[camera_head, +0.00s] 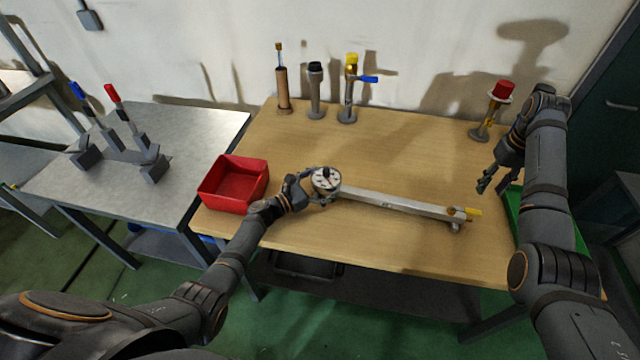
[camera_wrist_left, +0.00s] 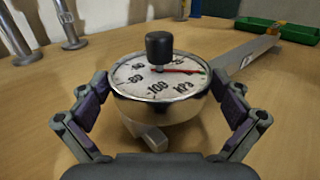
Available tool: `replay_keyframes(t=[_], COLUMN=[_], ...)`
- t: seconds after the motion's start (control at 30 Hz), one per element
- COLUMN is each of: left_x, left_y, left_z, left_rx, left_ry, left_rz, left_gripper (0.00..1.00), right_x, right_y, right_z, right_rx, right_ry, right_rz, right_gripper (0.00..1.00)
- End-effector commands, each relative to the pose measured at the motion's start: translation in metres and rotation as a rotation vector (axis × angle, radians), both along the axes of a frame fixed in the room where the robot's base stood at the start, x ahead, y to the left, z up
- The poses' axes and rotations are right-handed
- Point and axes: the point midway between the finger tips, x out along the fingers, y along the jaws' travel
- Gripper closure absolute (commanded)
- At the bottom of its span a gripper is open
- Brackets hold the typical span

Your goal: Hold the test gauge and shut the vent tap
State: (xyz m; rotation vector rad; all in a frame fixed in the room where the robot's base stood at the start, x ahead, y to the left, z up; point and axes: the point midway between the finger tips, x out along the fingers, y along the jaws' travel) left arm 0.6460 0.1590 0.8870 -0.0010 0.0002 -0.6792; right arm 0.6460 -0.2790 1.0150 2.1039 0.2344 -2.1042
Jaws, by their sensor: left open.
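The test gauge (camera_head: 325,179) is a round white dial with a black knob on top, at the left end of a long grey bar (camera_head: 400,205) on the wooden table. My left gripper (camera_head: 312,188) is open, with its fingers on either side of the gauge. In the left wrist view the gauge (camera_wrist_left: 160,85) sits between the spread fingers, and its dial reads in kPa with a red needle. A small tap with a yellow handle (camera_head: 472,211) is at the bar's right end. My right gripper (camera_head: 482,188) is above the table's right side, its fingers apart and empty.
A red bin (camera_head: 234,184) stands left of the gauge. Along the back are a valve post with a blue lever (camera_head: 367,79), two other posts, and a red-capped fitting (camera_head: 501,90). A green tray (camera_head: 513,210) lies at the right edge. The middle table behind the bar is clear.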

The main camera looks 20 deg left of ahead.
Motion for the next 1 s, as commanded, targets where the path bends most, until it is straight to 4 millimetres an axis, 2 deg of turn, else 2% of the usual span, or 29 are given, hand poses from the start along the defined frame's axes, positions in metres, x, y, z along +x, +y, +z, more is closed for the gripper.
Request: replay_keyframes(t=[0.1, 0.13, 0.63, 0.67, 1.0], left_x=[-0.0002, -0.0002, -0.0005, -0.0005, -0.0005], left_y=[0.0, 0.0, 0.0002, 0.0002, 0.0004], left_z=[-0.0001, -0.0001, -0.0003, -0.0002, -0.0003], left_rx=[0.0, 0.0, 0.001, 0.001, 0.001], left_ry=[0.0, 0.0, 0.0, 0.0, 0.0], left_rz=[0.0, 0.0, 0.0, 0.0, 0.0], left_gripper=[0.0, 0.03, 0.71, 0.14, 0.6], right_x=[0.0, 0.0, 0.0, 0.0, 0.0], right_y=[0.0001, 0.0001, 0.0001, 0.0001, 0.0001], right_z=[0.0, 0.0, 0.0, 0.0, 0.0], right_rx=[0.0, 0.0, 0.0, 0.0, 0.0], right_ry=[0.0, 0.0, 0.0, 0.0, 0.0], right_rz=[0.0, 0.0, 0.0, 0.0, 0.0], right_gripper=[0.62, 0.62, 0.62, 0.62, 0.62])
